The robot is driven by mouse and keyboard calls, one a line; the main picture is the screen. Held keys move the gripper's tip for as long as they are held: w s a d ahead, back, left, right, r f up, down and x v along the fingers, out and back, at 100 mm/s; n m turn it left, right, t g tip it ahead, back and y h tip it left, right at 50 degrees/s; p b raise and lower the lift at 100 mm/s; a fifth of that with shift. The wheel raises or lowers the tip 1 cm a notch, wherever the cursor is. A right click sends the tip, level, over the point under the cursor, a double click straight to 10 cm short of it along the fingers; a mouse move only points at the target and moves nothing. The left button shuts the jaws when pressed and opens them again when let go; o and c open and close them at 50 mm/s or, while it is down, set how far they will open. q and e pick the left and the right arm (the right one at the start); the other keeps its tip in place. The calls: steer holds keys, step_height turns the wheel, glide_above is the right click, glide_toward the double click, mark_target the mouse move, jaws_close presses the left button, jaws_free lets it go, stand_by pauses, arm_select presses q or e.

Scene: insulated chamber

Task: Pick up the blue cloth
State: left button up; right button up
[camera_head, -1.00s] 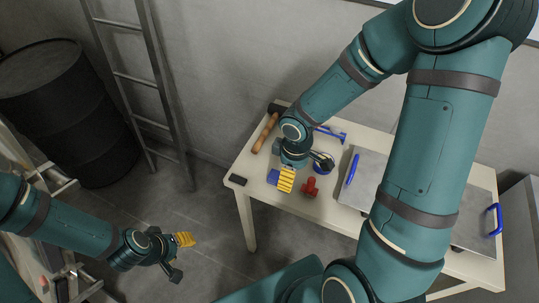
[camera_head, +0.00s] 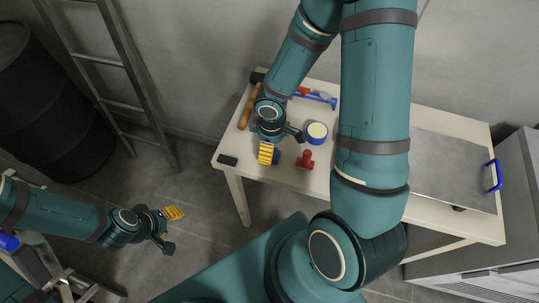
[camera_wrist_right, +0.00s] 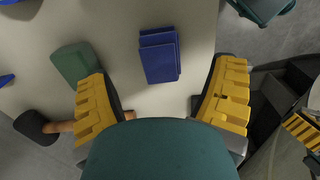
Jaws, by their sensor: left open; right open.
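The blue cloth (camera_wrist_right: 160,55) looks like a flat folded stack on the pale table in the right wrist view. It lies between and ahead of the yellow fingers of my right gripper (camera_wrist_right: 160,88), which are wide apart with nothing between the tips. In the head view my right gripper (camera_head: 267,153) is over the table's near left part, and a bit of blue shows beside its finger; most of the cloth is hidden there. My left gripper (camera_head: 172,222) is open and empty, off the table to the left, above the floor.
A green block (camera_wrist_right: 75,62) lies by the left finger. A ladder (camera_head: 125,75) leans behind.

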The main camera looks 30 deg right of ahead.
steer(key=f+b, duration=0.1)
steer(key=f, duration=0.4)
steer(key=shift+w+a+f+b, duration=0.1)
steer(key=shift+w+a+b, duration=0.1)
steer(key=shift+b, duration=0.2)
steer(key=shift+s, duration=0.1)
steer(key=c, duration=1.2)
